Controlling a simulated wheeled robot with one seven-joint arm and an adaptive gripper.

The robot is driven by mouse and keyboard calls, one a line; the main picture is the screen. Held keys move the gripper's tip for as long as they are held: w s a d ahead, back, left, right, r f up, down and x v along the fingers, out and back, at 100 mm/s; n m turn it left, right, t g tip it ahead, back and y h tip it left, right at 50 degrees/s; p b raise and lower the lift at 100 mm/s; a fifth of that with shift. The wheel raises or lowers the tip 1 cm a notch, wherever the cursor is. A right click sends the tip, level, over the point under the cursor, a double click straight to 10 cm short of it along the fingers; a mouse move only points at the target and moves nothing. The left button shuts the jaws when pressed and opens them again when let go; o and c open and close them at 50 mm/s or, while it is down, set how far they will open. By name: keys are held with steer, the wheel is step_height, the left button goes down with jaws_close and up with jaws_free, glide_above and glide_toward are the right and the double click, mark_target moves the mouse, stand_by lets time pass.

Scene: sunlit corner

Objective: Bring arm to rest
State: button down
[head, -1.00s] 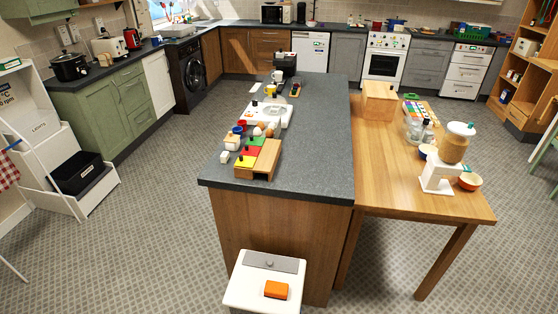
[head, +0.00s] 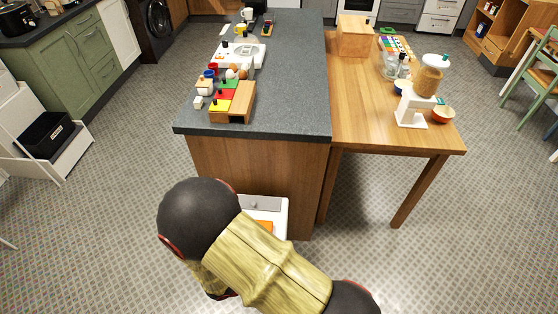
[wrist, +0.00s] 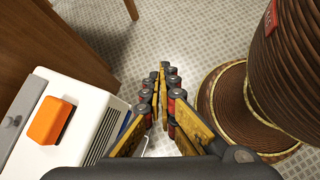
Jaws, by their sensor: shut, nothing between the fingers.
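My gripper (wrist: 160,92) shows in the wrist view, pointing down toward the tiled floor. Its fingers are together with nothing between them. It is just right of a white box-like unit (wrist: 92,125) that has an orange block (wrist: 50,120) on top. In the head view my arm reaches across the lower middle, in front of the white unit (head: 282,215), and covers much of it. My gripper itself is not visible in the head view.
The island counter (head: 290,90) holds a wooden box with coloured lids (head: 232,102). A wooden table (head: 400,137) adjoins it, with a white dispenser (head: 415,107) on top. Tiled floor (head: 90,235) lies open to the left and right.

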steer(key=s+d+r+m+g+y, duration=0.1)
steer(key=d+r+m+y, duration=0.15)
steer(key=r+m, duration=0.45)
steer(key=s+d+r+m+g+y, duration=0.1)
steer(key=d+r+m+y, duration=0.15)
steer(key=r, duration=0.95)
steer(key=s+d+r+m+g+y, duration=0.1)
steer(key=d+r+m+g+y, duration=0.15)
steer(key=r+m, duration=0.5)
steer(key=d+r+m+t, duration=0.2)
steer(key=d+r+t, duration=0.1)
steer(key=r, duration=0.5)
steer(key=s+d+r+m+t+y, duration=0.1)
steer(key=d+r+m+t, duration=0.1)
steer(key=d+r, duration=0.4)
step_height(320, 180, up, 2)
steer(key=shift+r+t, duration=0.15)
steer(key=shift+t, duration=0.5)
steer(key=shift+s+d, duration=0.1)
